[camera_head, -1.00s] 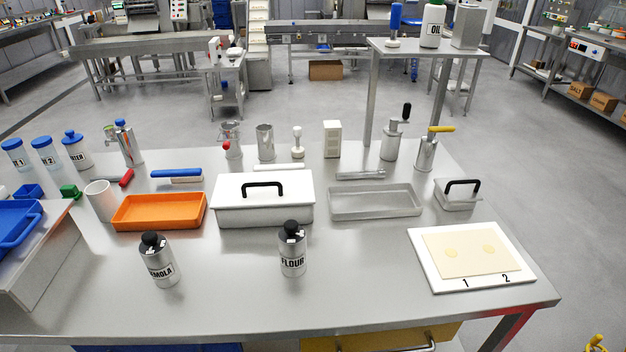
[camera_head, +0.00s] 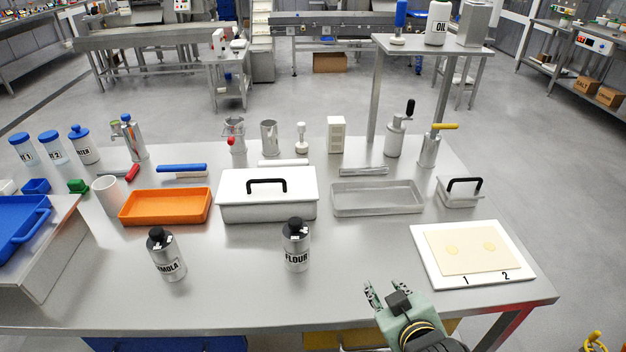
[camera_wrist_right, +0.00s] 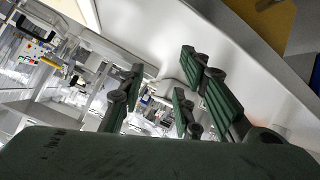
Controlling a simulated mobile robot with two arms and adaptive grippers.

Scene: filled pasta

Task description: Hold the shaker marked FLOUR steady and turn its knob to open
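The shaker marked FLOUR (camera_head: 296,247) stands upright on the steel table, a silver can with a black knob (camera_head: 294,224) on top. My right gripper (camera_head: 382,290) is at the table's front edge, to the right of and nearer than the shaker, apart from it. Its fingers also show in the right wrist view (camera_wrist_right: 165,95), spread apart with nothing between them. The shaker cannot be made out in the right wrist view. My left gripper is not in the head view.
A similar shaker marked SEMOLA (camera_head: 166,256) stands to the left. Behind are an orange tray (camera_head: 165,218), a white lidded box (camera_head: 268,209) and a grey tray (camera_head: 377,211). A white board (camera_head: 517,279) with a dough sheet lies to the right. The table between shakers is clear.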

